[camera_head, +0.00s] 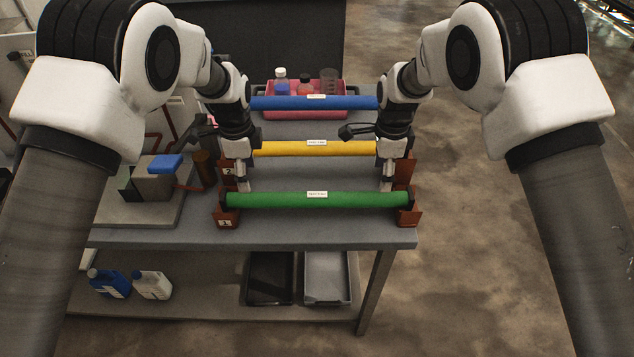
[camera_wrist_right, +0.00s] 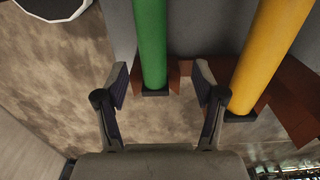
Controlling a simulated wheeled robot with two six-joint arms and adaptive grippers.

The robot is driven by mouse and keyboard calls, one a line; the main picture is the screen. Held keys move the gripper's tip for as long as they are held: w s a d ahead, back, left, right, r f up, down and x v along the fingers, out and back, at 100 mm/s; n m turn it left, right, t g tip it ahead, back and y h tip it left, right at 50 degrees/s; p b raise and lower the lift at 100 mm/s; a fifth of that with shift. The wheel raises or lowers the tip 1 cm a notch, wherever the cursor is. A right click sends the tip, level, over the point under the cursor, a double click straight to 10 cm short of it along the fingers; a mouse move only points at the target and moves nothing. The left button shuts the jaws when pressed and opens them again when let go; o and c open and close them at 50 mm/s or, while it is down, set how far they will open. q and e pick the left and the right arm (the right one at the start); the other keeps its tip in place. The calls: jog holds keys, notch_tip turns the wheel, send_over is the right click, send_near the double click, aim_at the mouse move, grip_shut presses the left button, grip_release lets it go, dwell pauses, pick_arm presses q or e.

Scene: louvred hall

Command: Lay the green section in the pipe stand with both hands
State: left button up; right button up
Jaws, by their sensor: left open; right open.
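The green section (camera_head: 280,200) is a long pipe with a white label, lying level across the near stand. The stand's brown brackets show at its left end (camera_head: 225,216) and right end (camera_head: 409,216); it appears to rest in both. My left gripper (camera_head: 243,186) is open just above the pipe's left end. My right gripper (camera_head: 387,186) is open near its right end. In the right wrist view, the green pipe (camera_wrist_right: 151,40) lies between the two open fingers (camera_wrist_right: 160,88), with a gap on each side. The pipe's contact with the brackets is partly hidden.
A yellow pipe (camera_head: 280,149) and a blue pipe (camera_head: 280,103) lie behind, parallel to the green one. A pink tray (camera_head: 290,114) with bottles stands at the back. A grey machine with a blue top (camera_head: 165,164) is at left. The table's front strip (camera_head: 320,237) is clear.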

aim_at(250, 195)
pick_arm(q)
jog(key=shift+s+r, duration=0.25)
jog(key=shift+s, duration=0.2)
jog(key=shift+s+r, duration=0.2)
jog(key=shift+s, duration=0.25)
pick_arm(e)
jog(key=shift+s+r, duration=0.2)
jog(key=shift+s, duration=0.25)
jog(key=shift+s+r, duration=0.2)
jog(key=shift+s, duration=0.25)
pick_arm(q)
jog(key=f, duration=0.8)
jog(key=shift+w, duration=0.3)
pick_arm(e)
jog(key=f, duration=0.8)
jog(key=shift+w, duration=0.3)
pick_arm(q)
jog(key=shift+f, duration=0.1)
grip_shut()
pick_arm(e)
grip_shut()
